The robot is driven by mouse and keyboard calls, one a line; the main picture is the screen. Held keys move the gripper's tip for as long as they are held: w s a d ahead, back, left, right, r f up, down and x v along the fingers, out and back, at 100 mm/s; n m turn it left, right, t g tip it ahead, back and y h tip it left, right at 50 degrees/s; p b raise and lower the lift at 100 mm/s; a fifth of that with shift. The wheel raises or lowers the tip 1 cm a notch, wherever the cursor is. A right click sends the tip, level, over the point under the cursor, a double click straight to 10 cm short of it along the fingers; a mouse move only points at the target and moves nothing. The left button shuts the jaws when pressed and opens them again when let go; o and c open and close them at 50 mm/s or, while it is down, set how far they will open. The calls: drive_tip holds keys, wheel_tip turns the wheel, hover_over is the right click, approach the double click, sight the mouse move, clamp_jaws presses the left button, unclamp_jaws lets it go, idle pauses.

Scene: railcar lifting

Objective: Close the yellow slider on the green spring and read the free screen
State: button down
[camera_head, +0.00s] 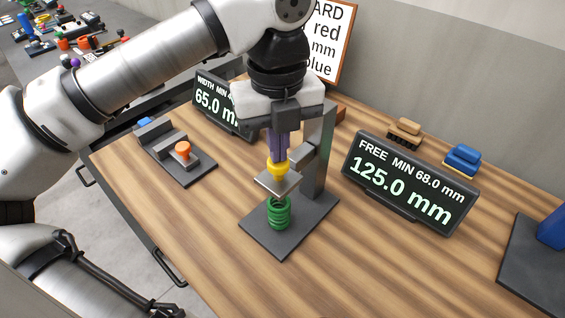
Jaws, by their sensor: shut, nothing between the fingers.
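The green spring (278,213) stands upright on the dark base plate of a grey gauge stand (317,165). A flat grey plate on the stand's slider sits just above the spring; I cannot tell whether it touches. The yellow slider knob (278,168) is on top of that plate. My gripper (278,155) points down, shut, with its fingertips at the top of the yellow knob and nothing between them. The free screen (411,183), right of the stand, reads "FREE MIN 68.0 mm" and "125.0 mm".
A second screen (222,105) behind my arm reads "65.0 m", partly hidden. A dark fixture with an orange knob (183,150) is at left. A brush (404,132) and blue blocks (463,158) lie at back right. A dark plate with a blue part (551,229) is at far right. The front wood is clear.

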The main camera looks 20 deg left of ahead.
sight(278, 171)
drive_tip(key=shift+f, duration=0.1)
idle(0.3)
drive_tip(key=shift+f+b, duration=2.85)
drive_tip(key=shift+f, duration=0.1)
drive_tip(key=shift+r, duration=0.15)
drive_tip(key=shift+r, duration=0.1)
drive_tip(key=shift+r+p, duration=3.15)
drive_tip(key=shift+r, duration=1.8)
drive_tip(key=shift+s+f, duration=0.1)
